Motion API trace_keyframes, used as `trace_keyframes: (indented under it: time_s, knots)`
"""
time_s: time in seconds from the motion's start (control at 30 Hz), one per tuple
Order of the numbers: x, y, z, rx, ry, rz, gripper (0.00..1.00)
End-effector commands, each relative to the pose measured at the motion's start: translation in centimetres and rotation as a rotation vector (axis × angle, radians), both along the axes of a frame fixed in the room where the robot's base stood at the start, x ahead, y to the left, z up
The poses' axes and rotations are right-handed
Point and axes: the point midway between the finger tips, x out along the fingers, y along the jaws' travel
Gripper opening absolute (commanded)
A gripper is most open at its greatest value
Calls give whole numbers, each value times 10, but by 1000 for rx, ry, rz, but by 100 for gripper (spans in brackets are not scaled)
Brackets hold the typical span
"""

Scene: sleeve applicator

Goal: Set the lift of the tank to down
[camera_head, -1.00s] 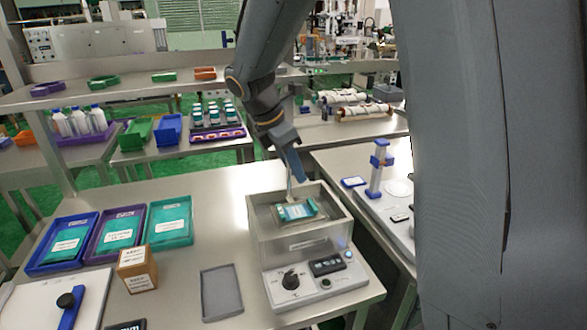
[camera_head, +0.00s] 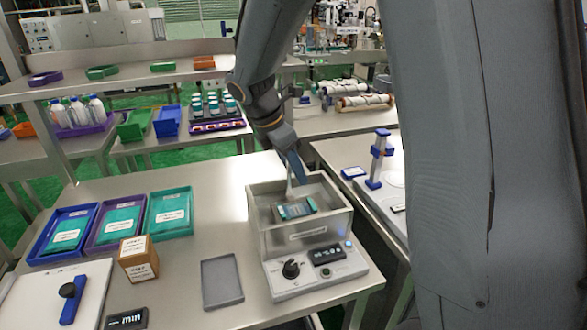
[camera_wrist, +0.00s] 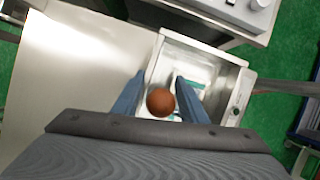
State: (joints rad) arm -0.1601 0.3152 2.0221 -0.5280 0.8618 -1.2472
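The tank (camera_head: 268,240) is an open grey box at the right of the bench, with a control panel (camera_head: 318,270) on its front. A teal and white pack (camera_head: 296,209) sits inside it, below the rim. A thin pale rod (camera_head: 290,188) rises at the tank's rear, under my gripper (camera_head: 296,160). The wrist view shows a reddish-brown ball knob (camera_wrist: 160,102) between the two blue fingers of my gripper (camera_wrist: 161,76). The fingers stand apart with narrow gaps beside the knob, so the gripper looks open around it. The tank's wall (camera_wrist: 222,52) also shows there.
A grey tray (camera_head: 221,282), a cardboard box (camera_head: 138,259) and a black sign (camera_head: 126,319) lie left of the tank. Blue, purple and green trays (camera_head: 168,213) stand farther left. Bare bench lies behind the tray. A second bench (camera_head: 340,150) is close at right.

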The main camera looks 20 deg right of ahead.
Motion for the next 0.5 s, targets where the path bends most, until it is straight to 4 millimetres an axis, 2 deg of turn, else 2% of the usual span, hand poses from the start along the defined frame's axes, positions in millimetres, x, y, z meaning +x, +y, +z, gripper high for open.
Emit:
trace_keyframes:
  time_s: [0.17, 0.5]
  knots:
    - [0, 4, 9, 1, -4, 1, 39]
    - [-4, 24, 57, 1, -4, 2, 39]
